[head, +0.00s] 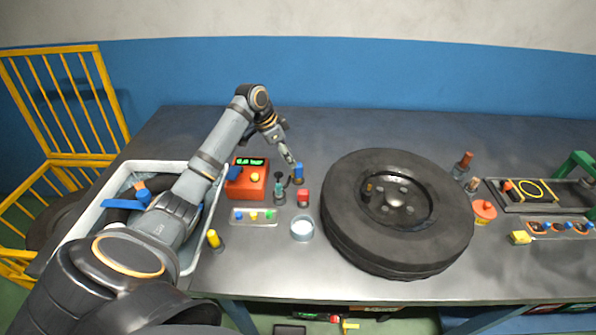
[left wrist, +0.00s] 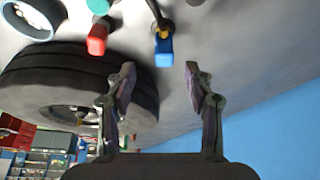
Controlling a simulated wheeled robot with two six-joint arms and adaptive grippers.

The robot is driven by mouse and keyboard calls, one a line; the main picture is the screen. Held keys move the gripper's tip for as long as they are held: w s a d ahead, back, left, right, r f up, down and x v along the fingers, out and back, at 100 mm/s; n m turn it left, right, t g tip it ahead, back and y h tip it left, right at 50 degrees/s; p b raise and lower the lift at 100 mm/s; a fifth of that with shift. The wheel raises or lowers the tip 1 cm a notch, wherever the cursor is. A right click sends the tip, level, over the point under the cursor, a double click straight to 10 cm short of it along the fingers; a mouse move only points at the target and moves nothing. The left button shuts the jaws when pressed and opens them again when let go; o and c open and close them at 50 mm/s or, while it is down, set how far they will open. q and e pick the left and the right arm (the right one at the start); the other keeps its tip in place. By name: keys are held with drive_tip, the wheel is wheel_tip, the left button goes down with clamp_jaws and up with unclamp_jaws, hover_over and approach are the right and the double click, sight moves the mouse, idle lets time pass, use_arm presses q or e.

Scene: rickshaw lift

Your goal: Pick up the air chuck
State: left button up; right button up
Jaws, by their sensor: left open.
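My left gripper (head: 289,157) is open in the head view, above the table just left of the tyre. Its two fingers also show in the left wrist view (left wrist: 160,70), with nothing between them. A small blue-capped piece with a dark stem (head: 298,172) stands close below the fingertips; it may be the air chuck, but I cannot be sure. In the wrist view the blue piece (left wrist: 163,52) lies just beyond the gap between the fingers, apart from them. A red piece (head: 303,196) and a teal piece (head: 279,189) stand nearby. My right gripper is not in view.
A large black tyre (head: 342,232) lies on the grey table (head: 300,125) to the right. A red box with a display (head: 247,187), a button tray (head: 240,218) and a round dish (head: 302,229) are to the left and front. A white bin (head: 112,174) is at left.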

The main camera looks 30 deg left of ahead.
sight(298, 171)
use_arm(q)
drive_tip(key=x, duration=0.4)
drive_tip(key=shift+w, duration=0.1)
drive_tip(key=shift+w+a+f, duration=0.1)
drive_tip(key=shift+w+f, duration=0.05)
drive_tip(key=shift+f, duration=0.15)
drive_tip(key=shift+w+f+p, duration=0.1)
drive_tip(key=shift+f+p, duration=0.4)
drive_tip(key=x, duration=0.3)
drive_tip(key=shift+w+f, duration=0.2)
drive_tip(key=shift+f, duration=0.25)
drive_tip(key=shift+c, duration=0.3)
clamp_jaws()
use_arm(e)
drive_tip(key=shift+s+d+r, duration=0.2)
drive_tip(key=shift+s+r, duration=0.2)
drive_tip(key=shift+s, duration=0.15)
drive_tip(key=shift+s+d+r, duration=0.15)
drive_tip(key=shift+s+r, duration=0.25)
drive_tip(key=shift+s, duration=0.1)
